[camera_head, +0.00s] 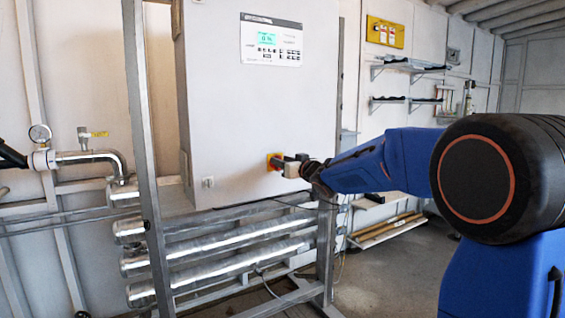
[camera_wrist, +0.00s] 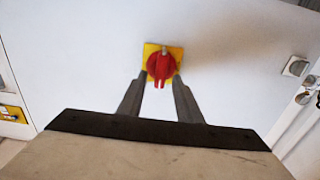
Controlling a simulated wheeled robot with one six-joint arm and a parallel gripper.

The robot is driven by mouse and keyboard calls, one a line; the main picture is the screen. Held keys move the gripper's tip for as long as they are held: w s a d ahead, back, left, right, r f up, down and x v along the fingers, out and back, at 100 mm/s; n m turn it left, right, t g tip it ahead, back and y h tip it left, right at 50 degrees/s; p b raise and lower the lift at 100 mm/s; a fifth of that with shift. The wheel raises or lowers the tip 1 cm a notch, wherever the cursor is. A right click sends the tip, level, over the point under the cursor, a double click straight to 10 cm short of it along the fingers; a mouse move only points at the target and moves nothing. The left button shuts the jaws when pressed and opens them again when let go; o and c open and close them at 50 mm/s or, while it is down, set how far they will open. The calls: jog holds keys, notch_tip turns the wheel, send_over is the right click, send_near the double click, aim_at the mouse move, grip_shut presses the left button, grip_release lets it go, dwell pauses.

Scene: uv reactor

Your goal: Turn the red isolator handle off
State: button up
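The red isolator handle (camera_wrist: 161,68) sits on a square yellow plate (camera_wrist: 149,50) on the front of a light grey cabinet (camera_head: 228,110). In the wrist view its grip bar runs roughly up and down the picture. In the head view the handle is mostly hidden, and the yellow plate (camera_head: 270,160) shows beside my gripper (camera_head: 285,163). In the wrist view my gripper (camera_wrist: 160,84) has its two fingers apart, one on each side of the handle's lower end. A gap shows between the fingers and the handle, and I cannot see contact.
A display panel (camera_head: 271,40) is higher on the cabinet. A metal frame post (camera_head: 143,130) stands in front of its left side. Silver pipes (camera_head: 215,245) run below. A pressure gauge (camera_head: 40,134) is at left.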

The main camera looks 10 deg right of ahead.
jog(key=shift+w, duration=0.15)
grip_shut()
jog(key=shift+a+n, duration=0.1)
jog(key=shift+n, duration=0.2)
jog(key=n, duration=0.5)
jog(key=a+f+n, duration=0.1)
jog(key=n, duration=1.1)
jog(key=shift+s+a+f, duration=0.25)
jog(key=shift+f, duration=0.05)
jog(key=shift+n, duration=0.3)
